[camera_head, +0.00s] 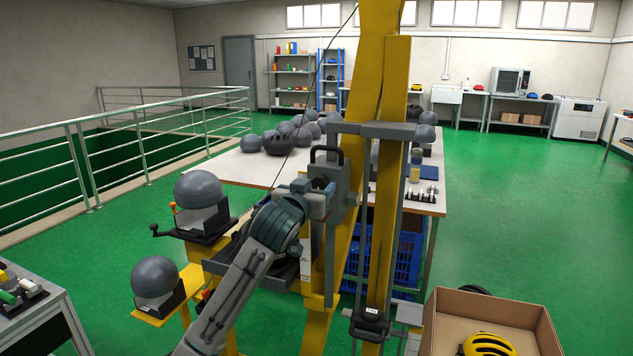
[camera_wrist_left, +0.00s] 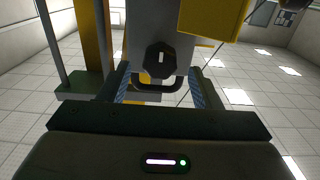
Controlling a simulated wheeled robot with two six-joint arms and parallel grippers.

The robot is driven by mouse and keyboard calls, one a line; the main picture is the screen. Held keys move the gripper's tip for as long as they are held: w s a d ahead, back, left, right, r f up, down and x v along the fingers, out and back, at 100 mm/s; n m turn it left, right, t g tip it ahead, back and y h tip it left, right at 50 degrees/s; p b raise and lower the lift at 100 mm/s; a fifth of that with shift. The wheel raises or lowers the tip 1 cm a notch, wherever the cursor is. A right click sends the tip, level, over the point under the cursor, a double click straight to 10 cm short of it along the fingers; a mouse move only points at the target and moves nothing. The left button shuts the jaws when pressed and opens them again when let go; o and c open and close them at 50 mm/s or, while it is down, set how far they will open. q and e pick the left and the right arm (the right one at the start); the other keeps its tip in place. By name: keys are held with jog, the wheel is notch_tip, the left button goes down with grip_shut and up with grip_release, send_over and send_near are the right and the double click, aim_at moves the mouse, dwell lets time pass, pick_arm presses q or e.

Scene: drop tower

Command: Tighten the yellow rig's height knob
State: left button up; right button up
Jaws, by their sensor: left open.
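The yellow rig (camera_head: 393,150) stands upright in the middle of the head view, with a grey carriage block (camera_head: 350,180) and a black loop handle (camera_head: 327,153) on it. The height knob (camera_wrist_left: 160,60) is a dark, many-sided knob on a grey block in the left wrist view; in the head view my gripper largely hides it. My left gripper (camera_head: 318,200) is at the carriage, below the handle. Its fingers (camera_wrist_left: 159,82) are open, one on each side of the knob in the picture, with clear gaps. I cannot tell how deep the knob sits between them. My right gripper is not in view.
Grey headforms (camera_head: 200,188) stand on yellow supports left of the rig. A white table (camera_head: 247,168) behind carries more headforms. A blue crate (camera_head: 405,255) is under it. A cardboard box (camera_head: 497,307) with a yellow helmet (camera_head: 488,344) is front right. Green floor is clear at right.

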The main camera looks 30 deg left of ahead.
pick_arm(q)
jog(key=shift+x, duration=0.8)
jog(key=c, duration=1)
